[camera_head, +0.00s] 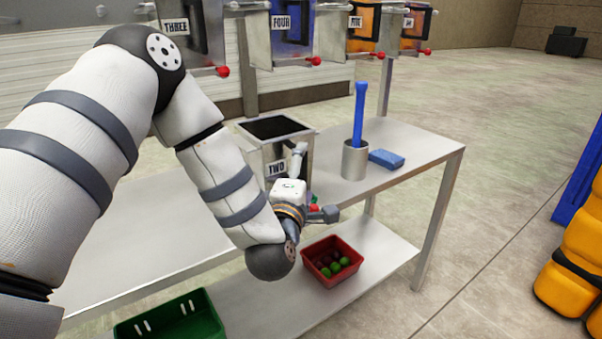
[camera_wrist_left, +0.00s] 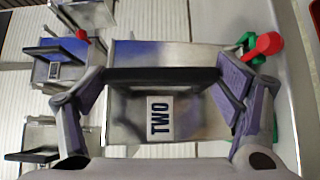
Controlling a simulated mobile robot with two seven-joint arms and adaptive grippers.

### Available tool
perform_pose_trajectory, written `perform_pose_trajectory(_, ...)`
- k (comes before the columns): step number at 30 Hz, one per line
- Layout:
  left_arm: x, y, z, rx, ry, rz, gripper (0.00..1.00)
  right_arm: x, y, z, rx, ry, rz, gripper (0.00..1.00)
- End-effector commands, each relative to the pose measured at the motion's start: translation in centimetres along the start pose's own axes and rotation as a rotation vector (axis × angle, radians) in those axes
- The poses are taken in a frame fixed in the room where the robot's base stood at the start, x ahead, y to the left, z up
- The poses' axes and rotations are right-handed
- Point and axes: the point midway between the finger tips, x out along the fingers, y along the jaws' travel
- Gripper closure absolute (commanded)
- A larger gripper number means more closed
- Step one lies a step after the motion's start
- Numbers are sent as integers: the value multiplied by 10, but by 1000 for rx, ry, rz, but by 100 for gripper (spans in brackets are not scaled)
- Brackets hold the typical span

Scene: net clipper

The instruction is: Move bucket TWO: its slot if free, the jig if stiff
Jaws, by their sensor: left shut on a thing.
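Bucket TWO (camera_head: 277,170) is a grey metal box with a dark open top and a label reading TWO, at the bench in the head view. In the left wrist view bucket TWO (camera_wrist_left: 190,128) lies between my fingers, its label turned sideways. My left gripper (camera_head: 308,182) is shut on the bucket, with a finger at each end of a dark bar across its front. The bucket's base is hidden by my gripper, so I cannot tell whether it touches the bench. Its slot and the jig are not identifiable. My right gripper is not in view.
Buckets THREE (camera_head: 190,38), FOUR (camera_head: 292,35) and others hang behind, with red-knobbed levers. A steel cup (camera_head: 355,162) with a blue-handled tool and a blue sponge (camera_head: 386,159) stand on the bench (camera_head: 425,150). Red (camera_head: 322,275) and green (camera_head: 170,325) crates sit below.

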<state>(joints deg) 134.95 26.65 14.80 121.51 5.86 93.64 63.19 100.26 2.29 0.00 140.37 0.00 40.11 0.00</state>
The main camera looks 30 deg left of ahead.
Motion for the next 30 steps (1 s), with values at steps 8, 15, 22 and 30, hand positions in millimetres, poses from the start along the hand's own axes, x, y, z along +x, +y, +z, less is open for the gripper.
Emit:
perform_pose_trajectory(8,0,3,0,0,1,7,73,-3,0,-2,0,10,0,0)
perform_pose_trajectory(15,0,1,0,-1,1,7,73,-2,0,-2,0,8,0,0)
perform_pose_trajectory(22,0,-4,0,0,1,6,73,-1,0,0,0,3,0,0)
perform_pose_trajectory(30,0,-10,0,0,1,1,73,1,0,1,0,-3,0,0)
